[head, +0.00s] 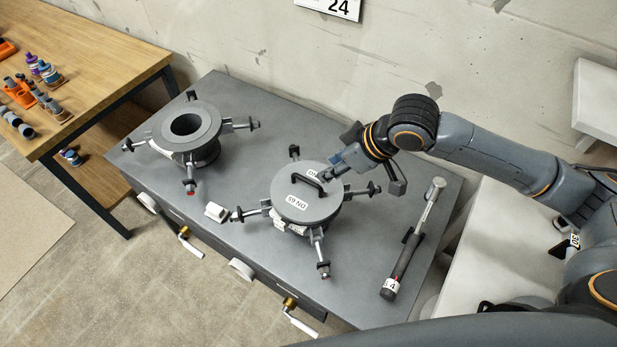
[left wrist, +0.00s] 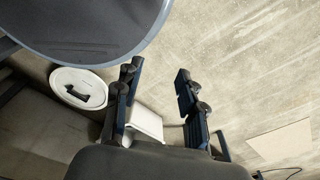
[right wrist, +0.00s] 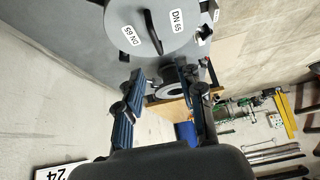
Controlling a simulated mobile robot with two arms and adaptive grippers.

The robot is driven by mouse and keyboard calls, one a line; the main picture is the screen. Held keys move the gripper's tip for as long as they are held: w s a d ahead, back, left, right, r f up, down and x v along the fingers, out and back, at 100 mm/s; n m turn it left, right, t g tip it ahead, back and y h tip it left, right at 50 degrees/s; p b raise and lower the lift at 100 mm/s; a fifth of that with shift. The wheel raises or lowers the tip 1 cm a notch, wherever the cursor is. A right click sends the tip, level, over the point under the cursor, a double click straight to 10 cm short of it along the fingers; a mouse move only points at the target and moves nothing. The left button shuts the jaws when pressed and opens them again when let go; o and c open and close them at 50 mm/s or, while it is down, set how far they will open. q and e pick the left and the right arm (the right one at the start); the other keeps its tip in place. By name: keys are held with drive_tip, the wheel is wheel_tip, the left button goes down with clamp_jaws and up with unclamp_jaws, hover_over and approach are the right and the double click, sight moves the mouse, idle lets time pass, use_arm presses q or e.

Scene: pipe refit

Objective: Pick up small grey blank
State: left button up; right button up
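The small grey blank (head: 307,203) is a round grey disc with a black bar handle and white "DN 65" labels. In the head view it lies flat on top of the right-hand clamp stand on the grey workbench. It also shows at the top of the right wrist view (right wrist: 177,38). My right gripper (head: 334,171) is at the blank's far right edge, near the handle. In the right wrist view (right wrist: 159,72) its fingers are apart with nothing between them. My left gripper (left wrist: 156,76) is open and empty, away from the blank.
A grey ring flange (head: 203,120) sits on the left clamp stand. A torque-wrench-like tool (head: 413,240) lies at the bench's right. A small white block (head: 216,212) lies between the stands. A wooden table (head: 105,50) holds small parts. Valve handles stick out at the bench front.

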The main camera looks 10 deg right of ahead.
sight(308, 180)
drive_tip(key=p+x, duration=0.1)
drive_tip(key=x, duration=0.6)
drive_tip(key=shift+w+f, duration=0.1)
drive_tip(key=shift+w, duration=0.05)
drive_tip(key=shift+w+a+f, duration=0.15)
drive_tip(key=shift+a+f, duration=0.05)
drive_tip(key=shift+f, duration=0.25)
drive_tip(key=shift+w+a+f+p, duration=0.1)
drive_tip(key=shift+w+f+p, duration=0.05)
drive_tip(key=shift+f+p, duration=0.2)
drive_tip(key=p+x, duration=0.1)
drive_tip(key=x, duration=0.2)
drive_tip(key=shift+f, duration=0.3)
drive_tip(key=shift+w+f, duration=0.25)
drive_tip(key=shift+f, duration=0.15)
use_arm(q)
drive_tip(key=r, duration=0.1)
drive_tip(key=s+r, duration=0.1)
drive_tip(key=shift+s+a+r, duration=0.15)
drive_tip(key=shift+a+r, duration=0.15)
drive_tip(key=shift+r, duration=0.1)
use_arm(e)
drive_tip(key=shift+r, duration=0.1)
clamp_jaws()
